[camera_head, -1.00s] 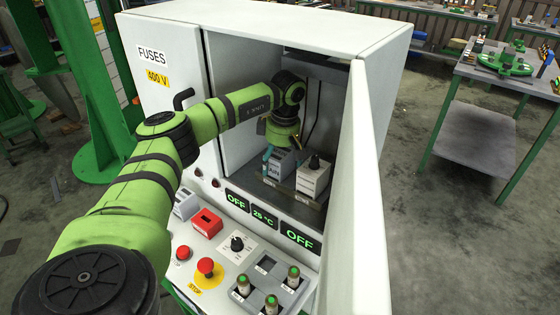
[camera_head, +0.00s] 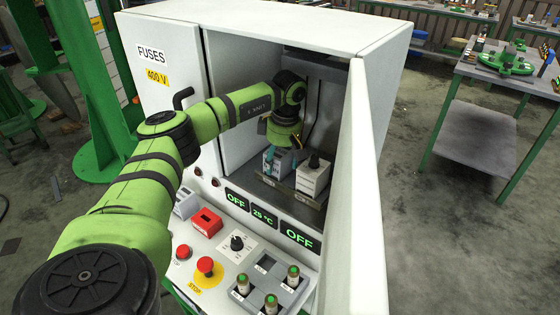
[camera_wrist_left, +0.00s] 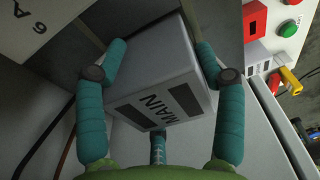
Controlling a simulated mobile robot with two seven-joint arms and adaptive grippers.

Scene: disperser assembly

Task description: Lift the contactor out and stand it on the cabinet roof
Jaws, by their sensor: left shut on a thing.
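The contactor, a pale grey block (camera_head: 273,163) marked MAIN, is inside the open cabinet, left of a second block. My left gripper (camera_head: 281,152) reaches in from above, its teal fingers shut around the contactor. In the left wrist view the contactor (camera_wrist_left: 150,88) sits between two side fingers, with a third finger at its labelled face. I cannot tell whether its underside is clear of the rail (camera_head: 292,190). The cabinet roof (camera_head: 270,27) is flat, white and bare. My right gripper is not in view.
A white block with a black knob (camera_head: 313,177) stands close to the right of the contactor. The open cabinet door (camera_head: 367,190) stands at the right. The control panel in front has a red stop button (camera_head: 205,266) and several green-topped cylinders (camera_head: 293,274) in a grey tray.

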